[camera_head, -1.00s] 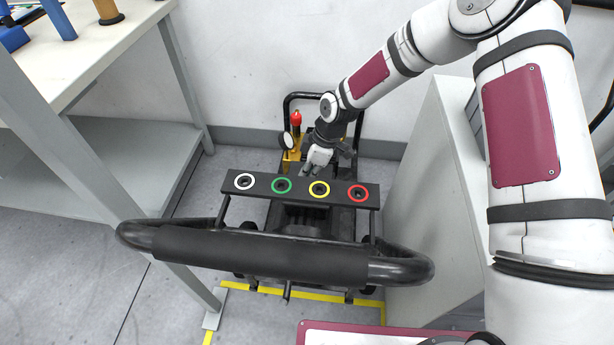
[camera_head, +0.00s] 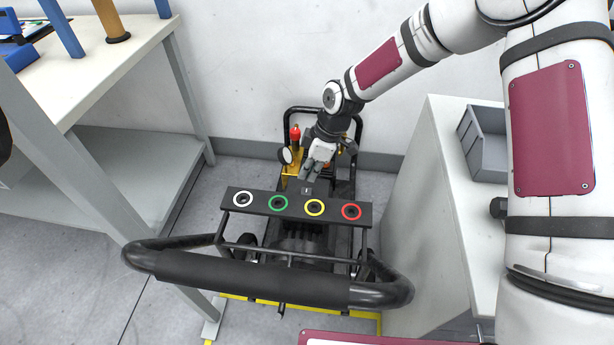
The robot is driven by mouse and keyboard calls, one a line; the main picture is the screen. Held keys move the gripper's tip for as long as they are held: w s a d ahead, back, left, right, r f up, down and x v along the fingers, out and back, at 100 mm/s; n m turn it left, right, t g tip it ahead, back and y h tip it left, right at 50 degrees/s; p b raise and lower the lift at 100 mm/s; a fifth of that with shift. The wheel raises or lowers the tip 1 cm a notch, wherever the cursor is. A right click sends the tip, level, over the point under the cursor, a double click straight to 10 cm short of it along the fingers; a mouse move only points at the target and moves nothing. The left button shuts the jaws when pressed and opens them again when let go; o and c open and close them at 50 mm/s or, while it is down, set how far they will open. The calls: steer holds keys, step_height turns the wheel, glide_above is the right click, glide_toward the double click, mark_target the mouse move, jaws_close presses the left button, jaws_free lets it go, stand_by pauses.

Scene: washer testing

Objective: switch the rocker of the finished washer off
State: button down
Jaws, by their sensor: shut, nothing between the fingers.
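The washer stands on the floor between two benches, with its black padded handle (camera_head: 250,281) toward me. Its black nozzle bar (camera_head: 297,205) carries white, green, yellow and red rings. Behind the bar are a pressure gauge (camera_head: 286,155) and a red-topped yellow part (camera_head: 295,133). My gripper (camera_head: 308,181) is shut and empty, pointing down just behind the bar, over the washer body. A small dark block with a light mark (camera_head: 307,190) shows right under the fingertips; it may be the rocker. I cannot tell whether the fingers touch it or which way it is set.
A bench (camera_head: 110,75) with blue and orange parts stands at left. A white cabinet (camera_head: 425,190) with a grey bin (camera_head: 484,143) stands close at right. The wall is behind the washer. Yellow floor tape (camera_head: 360,322) runs near its front.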

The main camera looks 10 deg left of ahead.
steer(key=shift+s+d+r+p, duration=0.2)
steer(key=shift+d+r, duration=0.05)
steer(key=shift+r, duration=0.55)
steer(key=shift+s+d+r+p, duration=0.15)
steer(key=shift+s+d+r, duration=0.15)
steer(key=shift+r, duration=0.55)
steer(key=shift+s+d+r+p, duration=0.15)
steer(key=shift+d+r+p, duration=0.1)
steer(key=shift+r, duration=0.55)
